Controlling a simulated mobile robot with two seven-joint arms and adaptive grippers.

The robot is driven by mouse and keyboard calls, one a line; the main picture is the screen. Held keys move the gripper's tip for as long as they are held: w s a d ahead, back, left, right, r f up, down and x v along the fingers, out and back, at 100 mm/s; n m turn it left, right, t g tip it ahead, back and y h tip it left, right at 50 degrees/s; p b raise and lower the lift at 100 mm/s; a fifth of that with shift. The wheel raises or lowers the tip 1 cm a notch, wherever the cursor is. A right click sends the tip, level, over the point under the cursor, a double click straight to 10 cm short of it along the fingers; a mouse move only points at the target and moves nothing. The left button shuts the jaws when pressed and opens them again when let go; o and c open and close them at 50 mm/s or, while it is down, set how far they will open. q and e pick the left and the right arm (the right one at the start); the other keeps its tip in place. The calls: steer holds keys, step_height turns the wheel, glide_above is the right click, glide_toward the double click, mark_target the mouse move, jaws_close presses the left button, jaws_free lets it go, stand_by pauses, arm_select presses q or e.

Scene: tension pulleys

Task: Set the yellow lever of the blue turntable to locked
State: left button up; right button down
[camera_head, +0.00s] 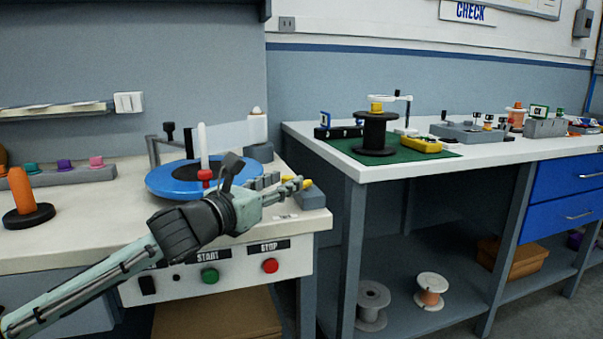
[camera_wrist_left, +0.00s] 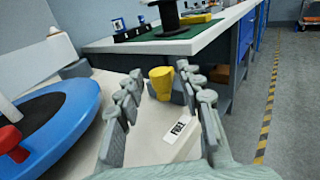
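The blue turntable (camera_head: 170,181) sits on the left bench with a white spindle and a red knob on it; its blue disc (camera_wrist_left: 78,100) fills the left of the left wrist view. The yellow lever (camera_wrist_left: 160,80) stands on a grey block beyond a white label (camera_wrist_left: 180,130) that appears to read FREE. In the head view the lever (camera_head: 287,178) is mostly hidden behind my left gripper (camera_head: 296,186). In the left wrist view my left gripper (camera_wrist_left: 160,72) is open, its fingers on either side of the lever; contact cannot be told. My right gripper is out of view.
A panel with a green START button (camera_head: 209,275) and a red STOP button (camera_head: 270,265) is below the bench edge. An orange cone (camera_head: 22,192) stands at the left. A second bench with a green mat (camera_head: 345,150) and a black spool (camera_head: 375,133) stands across a gap.

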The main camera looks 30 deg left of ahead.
arm_select(q)
steer(key=w, duration=0.4)
steer(key=shift+w, duration=0.25)
steer(key=shift+w+p, duration=0.35)
steer(key=shift+w, duration=0.3)
steer(key=shift+w+d, duration=0.1)
steer(key=shift+w, duration=0.15)
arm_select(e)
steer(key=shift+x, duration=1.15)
arm_select(q)
steer(key=shift+c, duration=0.6)
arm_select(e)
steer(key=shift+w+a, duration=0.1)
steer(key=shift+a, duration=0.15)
arm_select(q)
jaws_close()
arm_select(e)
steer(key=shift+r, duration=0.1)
